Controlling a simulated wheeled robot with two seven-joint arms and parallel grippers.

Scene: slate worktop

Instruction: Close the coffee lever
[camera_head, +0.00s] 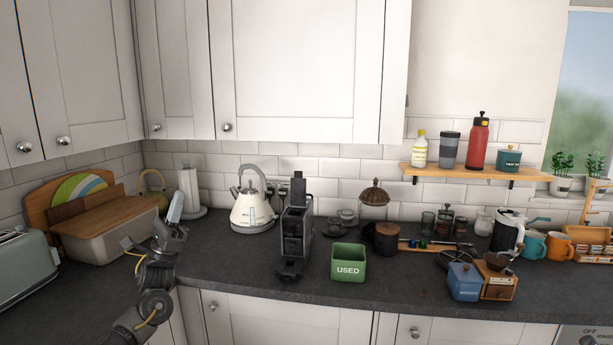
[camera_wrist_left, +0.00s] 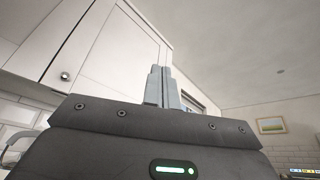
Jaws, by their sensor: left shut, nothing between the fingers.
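The black coffee machine (camera_head: 295,225) stands on the slate worktop, in the middle of the head view. A dark upright part, which looks like its lever, sticks up at its top (camera_head: 298,187); the exact lever position is hard to tell. My left gripper (camera_head: 177,203) is shut and empty, pointing up, left of the machine and apart from it, in front of the paper towel roll. In the left wrist view the closed fingers (camera_wrist_left: 163,88) point up toward the cabinets and ceiling, and the machine is not in that view. My right gripper is not in view.
A cream kettle (camera_head: 252,210) stands between my left gripper and the machine, farther back. A green "USED" bin (camera_head: 348,263) is right of the machine. A bread box (camera_head: 105,232) and toaster (camera_head: 25,265) are at left. White cabinets (camera_head: 300,70) hang above.

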